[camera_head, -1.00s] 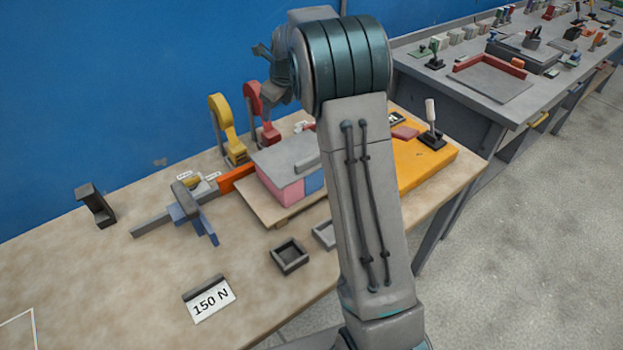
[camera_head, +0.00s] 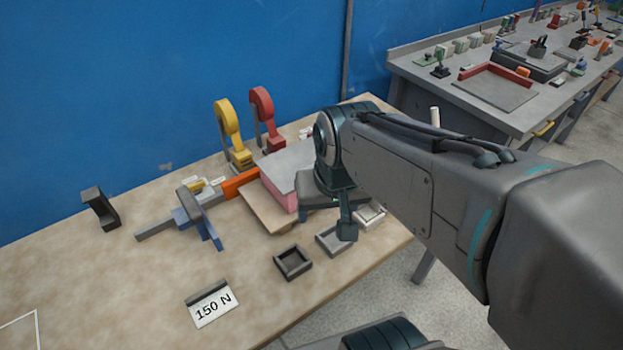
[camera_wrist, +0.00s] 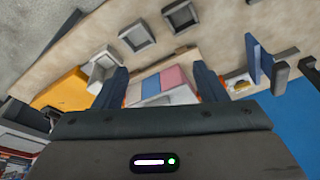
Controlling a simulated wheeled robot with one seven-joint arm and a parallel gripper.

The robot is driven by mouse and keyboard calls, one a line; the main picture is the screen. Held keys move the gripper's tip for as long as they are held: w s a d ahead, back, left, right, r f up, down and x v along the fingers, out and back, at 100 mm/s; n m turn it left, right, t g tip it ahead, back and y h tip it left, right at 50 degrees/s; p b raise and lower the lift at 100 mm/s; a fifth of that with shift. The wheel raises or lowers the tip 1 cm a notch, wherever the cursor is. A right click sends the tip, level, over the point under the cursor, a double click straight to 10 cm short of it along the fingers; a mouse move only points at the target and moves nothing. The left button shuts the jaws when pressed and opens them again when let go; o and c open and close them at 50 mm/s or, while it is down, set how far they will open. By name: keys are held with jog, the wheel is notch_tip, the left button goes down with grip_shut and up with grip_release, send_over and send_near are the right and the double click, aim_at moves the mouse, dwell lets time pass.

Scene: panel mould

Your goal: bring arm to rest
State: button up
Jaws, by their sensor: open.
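My arm reaches in from the right in the head view, and my gripper (camera_head: 346,228) hangs over the right part of the near bench, close to the small trays. In the wrist view my gripper (camera_wrist: 160,88) shows two dark fingers standing well apart with nothing held between them. Beyond the fingers lies the panel mould with pink and blue blocks (camera_wrist: 172,79) and a grey plate. The mould's pink side (camera_head: 278,190) and grey top (camera_head: 290,165) also show in the head view, partly hidden by my arm.
A yellow clamp (camera_head: 228,130) and a red clamp (camera_head: 265,115) stand behind the mould. A blue-and-grey tool (camera_head: 190,212), a dark tray (camera_head: 293,262), a grey tray (camera_head: 329,241) and a "150 N" card (camera_head: 213,307) are on the bench (camera_head: 110,270).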

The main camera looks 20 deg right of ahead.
jog(key=shift+s+f+n, duration=0.2)
jog(key=shift+s+n, duration=0.15)
jog(key=shift+s, duration=0.1)
jog(key=shift+s+f+n, duration=0.2)
jog(key=shift+s+n, duration=0.15)
jog(key=shift+s, duration=0.1)
